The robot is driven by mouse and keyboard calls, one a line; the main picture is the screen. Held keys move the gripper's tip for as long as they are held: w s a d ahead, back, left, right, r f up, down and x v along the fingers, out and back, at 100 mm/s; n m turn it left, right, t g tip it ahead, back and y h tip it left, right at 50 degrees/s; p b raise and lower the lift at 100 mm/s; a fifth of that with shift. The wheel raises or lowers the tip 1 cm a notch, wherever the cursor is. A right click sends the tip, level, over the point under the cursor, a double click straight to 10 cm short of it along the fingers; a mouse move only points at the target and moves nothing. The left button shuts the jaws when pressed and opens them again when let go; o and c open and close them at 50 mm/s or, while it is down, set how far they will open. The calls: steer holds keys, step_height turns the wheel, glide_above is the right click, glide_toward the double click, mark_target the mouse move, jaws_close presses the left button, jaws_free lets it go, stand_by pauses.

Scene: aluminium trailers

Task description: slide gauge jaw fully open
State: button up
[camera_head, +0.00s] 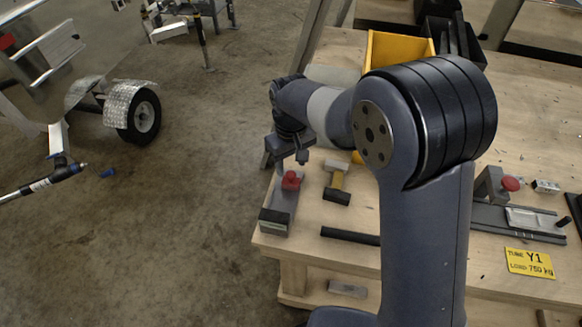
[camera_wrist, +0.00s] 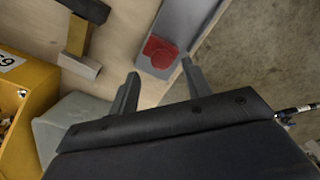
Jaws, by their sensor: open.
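A long grey gauge-like fixture (camera_head: 279,208) lies at the left edge of the wooden bench, with a red knob (camera_head: 291,181) near its far end. In the wrist view its grey rail (camera_wrist: 186,20) runs toward the top, and the red knob (camera_wrist: 160,51) shows just beyond my fingertips. My gripper (camera_head: 287,160) is above the far end of the fixture. In the wrist view my gripper (camera_wrist: 160,70) is open, with nothing between its fingers and one on either side of the knob's line. I cannot tell how far the jaw is open.
A hammer (camera_head: 336,195) and a black bar (camera_head: 350,236) lie right of the fixture. A yellow bin (camera_head: 398,46) stands behind. Another red-knobbed fixture (camera_head: 520,221) and a yellow sign (camera_head: 530,263) are at the right. Open concrete floor (camera_head: 190,220) lies to the left.

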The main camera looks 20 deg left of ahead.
mark_target(289, 177)
step_height(289, 177, up, 8)
steer(key=shift+b, duration=0.35)
step_height(289, 177, down, 11)
steer(key=shift+r+p, duration=0.15)
steer(key=shift+p, duration=0.6)
steer(key=shift+s, duration=0.85)
steer(key=shift+w, duration=0.1)
